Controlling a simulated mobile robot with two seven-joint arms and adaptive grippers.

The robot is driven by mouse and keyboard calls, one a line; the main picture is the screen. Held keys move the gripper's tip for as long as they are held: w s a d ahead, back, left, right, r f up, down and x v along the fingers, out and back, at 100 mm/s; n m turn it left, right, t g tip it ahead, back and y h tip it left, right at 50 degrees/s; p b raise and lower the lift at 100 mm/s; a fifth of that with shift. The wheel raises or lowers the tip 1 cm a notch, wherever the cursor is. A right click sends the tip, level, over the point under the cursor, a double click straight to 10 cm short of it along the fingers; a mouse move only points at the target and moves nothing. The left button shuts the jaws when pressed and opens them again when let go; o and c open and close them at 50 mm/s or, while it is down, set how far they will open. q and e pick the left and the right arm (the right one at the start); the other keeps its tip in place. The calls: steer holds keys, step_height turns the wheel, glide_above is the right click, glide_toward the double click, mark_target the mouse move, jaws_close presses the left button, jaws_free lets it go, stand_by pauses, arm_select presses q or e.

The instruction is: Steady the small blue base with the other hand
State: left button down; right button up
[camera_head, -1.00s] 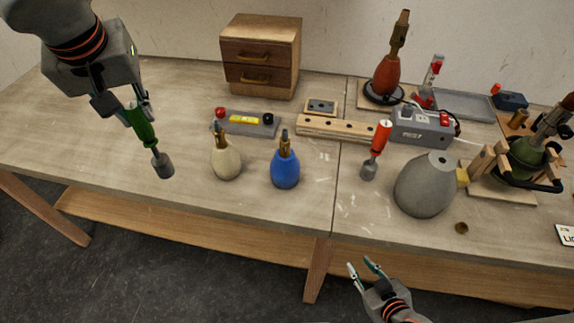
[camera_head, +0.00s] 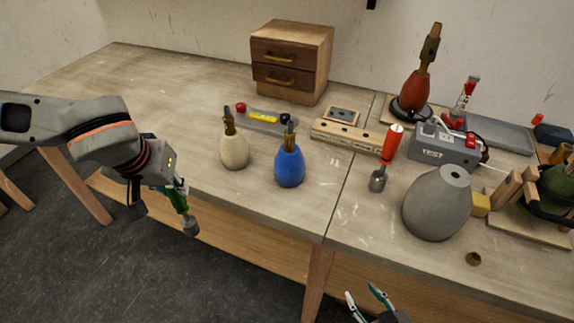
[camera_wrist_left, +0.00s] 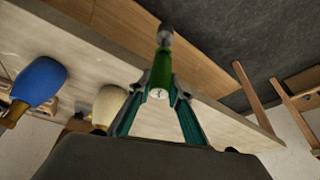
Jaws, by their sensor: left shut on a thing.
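The small blue base (camera_head: 289,165) stands upright on the bench, with a brass and dark fitting on its top. It also shows at the left of the left wrist view (camera_wrist_left: 38,82). My left gripper (camera_head: 168,192) is shut on a green-handled tool (camera_head: 180,201) with a grey socket end. It holds the tool in front of the bench's front edge, left of the blue base and apart from it. The green handle (camera_wrist_left: 160,72) sits between the fingers in the left wrist view. My right gripper (camera_head: 368,300) is open and empty at the bottom, in front of the bench and away from the base.
A cream base (camera_head: 234,150) stands just left of the blue one. A red-handled tool (camera_head: 391,146) stands to the right, near a large grey base (camera_head: 437,205). A wooden block with holes (camera_head: 345,137) and a drawer box (camera_head: 291,62) lie behind. The bench front left is clear.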

arm_select(q)
steer(key=shift+f, duration=0.45)
steer(key=shift+r, duration=0.1)
